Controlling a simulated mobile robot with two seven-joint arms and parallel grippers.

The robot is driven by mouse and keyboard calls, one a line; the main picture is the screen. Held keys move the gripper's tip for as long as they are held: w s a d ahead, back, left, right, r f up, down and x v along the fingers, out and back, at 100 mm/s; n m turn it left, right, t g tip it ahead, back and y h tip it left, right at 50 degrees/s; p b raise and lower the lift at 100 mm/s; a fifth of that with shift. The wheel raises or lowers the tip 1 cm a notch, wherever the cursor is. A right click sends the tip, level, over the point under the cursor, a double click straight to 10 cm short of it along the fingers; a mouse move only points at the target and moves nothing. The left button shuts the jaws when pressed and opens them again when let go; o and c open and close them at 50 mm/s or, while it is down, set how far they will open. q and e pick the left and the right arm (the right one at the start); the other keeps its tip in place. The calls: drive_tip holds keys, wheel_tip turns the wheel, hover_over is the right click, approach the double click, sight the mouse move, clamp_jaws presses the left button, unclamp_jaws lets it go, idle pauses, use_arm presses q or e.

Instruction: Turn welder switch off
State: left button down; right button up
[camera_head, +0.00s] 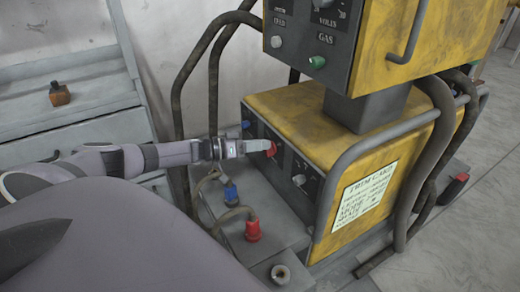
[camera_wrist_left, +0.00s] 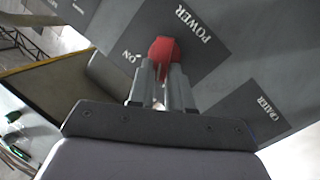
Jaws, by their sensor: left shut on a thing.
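The welder (camera_head: 300,115) is a worn yellow machine with a dark front panel. Its red power switch (camera_head: 271,149) is on the lower panel, and it also shows in the left wrist view (camera_wrist_left: 165,48), beside the labels POWER and ON. My left gripper (camera_head: 264,147) reaches in from the left and is shut on the red switch. In the left wrist view its two fingers (camera_wrist_left: 163,78) are on the switch, hiding its lower part. My right gripper is not in view.
Below the panel are a blue connector (camera_head: 231,195) and a red connector (camera_head: 252,230) with cables. Dark bent pipes (camera_head: 178,100) stand left of the welder. A grey cabinet (camera_head: 60,120) with a small orange-brown bottle (camera_head: 60,94) is at the left.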

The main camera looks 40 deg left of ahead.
use_arm(q)
drive_tip(key=shift+a+f+n+t+b, duration=0.15)
drive_tip(key=shift+n+b, duration=0.2)
drive_tip(key=shift+n, duration=0.3)
drive_tip(key=shift+f+n+t+b, duration=0.15)
drive_tip(key=shift+n+b, duration=0.2)
drive_tip(key=shift+n, duration=0.3)
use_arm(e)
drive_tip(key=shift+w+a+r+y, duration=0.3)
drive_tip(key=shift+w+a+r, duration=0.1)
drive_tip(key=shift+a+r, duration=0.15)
use_arm(q)
drive_tip(key=shift+r, duration=0.1)
drive_tip(key=c, duration=1.1)
unclamp_jaws()
drive_tip(key=shift+o, duration=0.2)
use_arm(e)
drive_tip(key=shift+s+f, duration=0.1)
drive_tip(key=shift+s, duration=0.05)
use_arm(q)
drive_tip(key=p+v, duration=0.1)
drive_tip(key=v, duration=0.6)
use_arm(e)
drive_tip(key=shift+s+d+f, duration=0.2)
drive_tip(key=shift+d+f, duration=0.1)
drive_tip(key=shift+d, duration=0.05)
